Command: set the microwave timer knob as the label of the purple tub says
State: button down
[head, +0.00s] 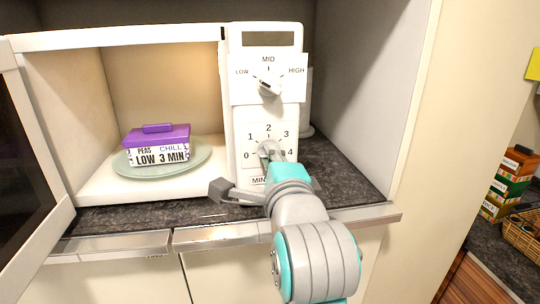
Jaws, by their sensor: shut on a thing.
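The purple tub (158,138) sits on the glass plate inside the open microwave. Its white label (160,155) reads "LOW 3 MIN" in large letters, with "PEAS" and what looks like "CHILL" above. The timer knob (268,147) is on the lower panel, marked 0 to 4 with "MIN" partly covered below. My gripper (270,156) is at this knob and shut on it, hiding much of it. I cannot tell where its pointer stands. The upper power knob (269,86) is marked LOW, MID and HIGH; its dark mark seems to lie toward LOW.
The microwave door (30,180) stands open at the left. The dark counter (340,172) has bare room right of the microwave, beside a cupboard side wall. Stacked boxes (510,182) and a wicker basket (524,236) stand at far right.

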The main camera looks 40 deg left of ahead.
jog(key=shift+m, duration=0.4)
jog(key=m, duration=0.4)
jog(key=shift+m, duration=0.3)
jog(key=shift+m, duration=2.2)
jog(key=m, duration=0.4)
jog(key=shift+m, duration=0.3)
